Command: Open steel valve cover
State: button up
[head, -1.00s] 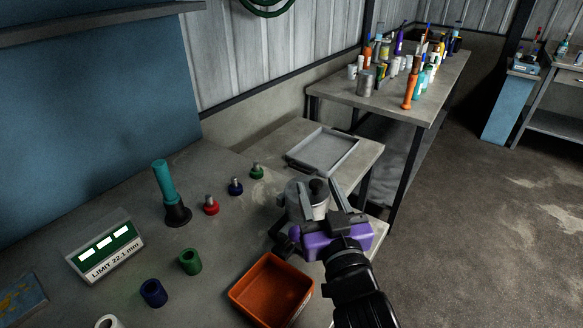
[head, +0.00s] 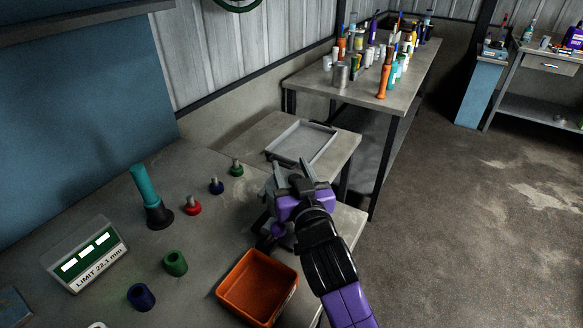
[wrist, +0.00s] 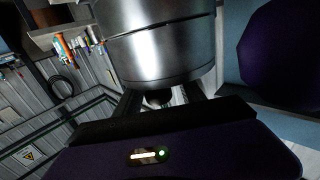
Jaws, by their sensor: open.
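A shiny steel cylinder (wrist: 165,50) with a dark seam around it fills the upper middle of the wrist view, close to my gripper. A dark round knob (wrist: 158,97) shows below it, between my two fingers. My gripper (head: 293,170) is open, at the right part of the bench in the head view. Its fingers point away from the head camera. In the head view my gripper hides most of the steel part. I cannot tell whether the fingers touch the knob or whether the cover is open.
An orange tray (head: 222,290) sits just left of my arm. A grey tray (head: 301,143) lies behind my gripper. A limit display (head: 84,255) stands at left.

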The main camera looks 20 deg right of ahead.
jog(key=shift+c, duration=0.5)
grip_shut()
dwell(0.8)
